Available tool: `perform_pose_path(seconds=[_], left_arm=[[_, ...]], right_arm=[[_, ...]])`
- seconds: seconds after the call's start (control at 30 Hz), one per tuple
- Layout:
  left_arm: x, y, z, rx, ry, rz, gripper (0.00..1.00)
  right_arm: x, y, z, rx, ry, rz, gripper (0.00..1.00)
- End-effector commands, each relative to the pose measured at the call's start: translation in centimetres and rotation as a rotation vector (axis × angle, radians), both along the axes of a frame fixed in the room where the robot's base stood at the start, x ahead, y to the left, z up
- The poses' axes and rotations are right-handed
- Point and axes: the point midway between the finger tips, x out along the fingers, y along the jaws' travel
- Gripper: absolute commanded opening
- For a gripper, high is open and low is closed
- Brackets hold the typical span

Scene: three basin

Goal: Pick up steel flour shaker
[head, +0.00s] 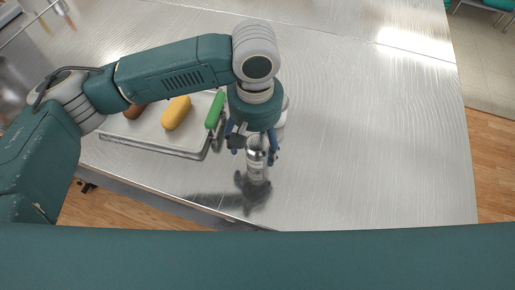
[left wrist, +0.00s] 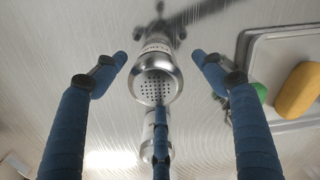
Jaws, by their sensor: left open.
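The steel flour shaker (head: 257,168) stands upright on the metal table near its front edge. In the left wrist view its round perforated top (left wrist: 156,84) faces the camera. My left gripper (head: 254,148) is open and points down over the shaker. In the left wrist view the blue fingers of the left gripper (left wrist: 160,72) are spread around the shaker, with visible gaps at left and right. The lower middle finger overlaps the rim of its top in that view. My right gripper is not in view.
A second pale, shiny cylinder (left wrist: 148,128) stands close by, partly hidden by the middle finger. The table's right side is clear.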

Motion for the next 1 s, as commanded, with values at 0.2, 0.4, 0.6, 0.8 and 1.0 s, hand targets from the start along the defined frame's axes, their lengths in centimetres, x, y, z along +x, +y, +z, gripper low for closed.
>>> perform_pose_path(seconds=[0.2,0.4,0.6,0.8,1.0], left_arm=[[-0.3,-0.4,-3.0,0.002,0.002,0.0,0.7],[-0.2,-0.4,-3.8,0.0,0.0,-0.001,0.7],[-0.2,-0.4,-3.8,0.0,0.0,-0.001,0.54],[-0.2,-0.4,-3.8,0.0,0.0,-0.001,0.17],[-0.2,-0.4,-3.7,0.0,-0.001,-0.001,0.17]], right_arm=[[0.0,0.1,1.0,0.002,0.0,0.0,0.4],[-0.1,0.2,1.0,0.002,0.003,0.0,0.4],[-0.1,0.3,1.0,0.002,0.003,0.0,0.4],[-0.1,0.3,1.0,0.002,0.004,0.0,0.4],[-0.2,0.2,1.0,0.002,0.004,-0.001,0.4]])
